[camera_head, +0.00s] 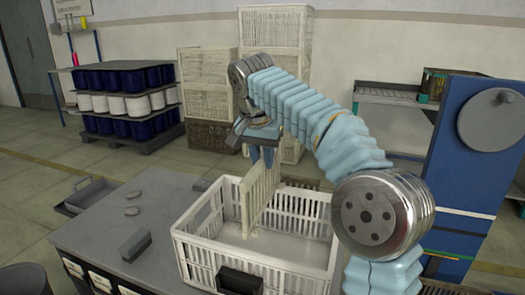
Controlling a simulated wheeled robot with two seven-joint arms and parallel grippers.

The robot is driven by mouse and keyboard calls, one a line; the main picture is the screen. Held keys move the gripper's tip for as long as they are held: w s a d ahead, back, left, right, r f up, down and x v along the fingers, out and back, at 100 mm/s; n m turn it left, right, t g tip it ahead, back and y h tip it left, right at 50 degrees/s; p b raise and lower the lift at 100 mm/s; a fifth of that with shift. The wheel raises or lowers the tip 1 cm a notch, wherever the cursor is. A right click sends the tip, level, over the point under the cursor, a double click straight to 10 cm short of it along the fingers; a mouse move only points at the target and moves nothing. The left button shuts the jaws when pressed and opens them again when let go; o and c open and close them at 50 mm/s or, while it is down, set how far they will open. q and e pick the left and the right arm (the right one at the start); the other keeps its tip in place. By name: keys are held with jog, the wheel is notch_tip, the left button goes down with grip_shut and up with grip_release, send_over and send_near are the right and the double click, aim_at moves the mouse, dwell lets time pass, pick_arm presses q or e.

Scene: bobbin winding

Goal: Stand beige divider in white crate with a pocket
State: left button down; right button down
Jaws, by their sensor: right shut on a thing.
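The white crate (305,191) stands on the grey table, with slatted walls and an open top. A dark pocket-like box (239,281) sits at its front wall. The beige divider (258,198) is a thin ribbed panel, held roughly upright with its lower part inside the crate, toward the crate's left half. Its lower edge is near the crate floor; I cannot tell whether it touches. My right gripper (262,150) is above the crate, shut on the divider's top edge. My left gripper is not in view.
Pale stacked crates (275,30) stand behind. A rack of blue and white spools (124,103) is at back left, and a blue machine (470,150) at right.

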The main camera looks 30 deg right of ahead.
aim_at(262, 200)
jog(key=shift+s+a, duration=0.1)
jog(key=shift+a, duration=0.05)
dwell(0.3)
jog(key=shift+f+b, duration=2.2)
jog(key=shift+f, duration=0.8)
jog(key=shift+f+b, duration=2.15)
jog(key=shift+f, duration=0.8)
notch_tip(262, 200, down, 6)
jog(key=b, duration=0.4)
jog(key=shift+f, duration=0.15)
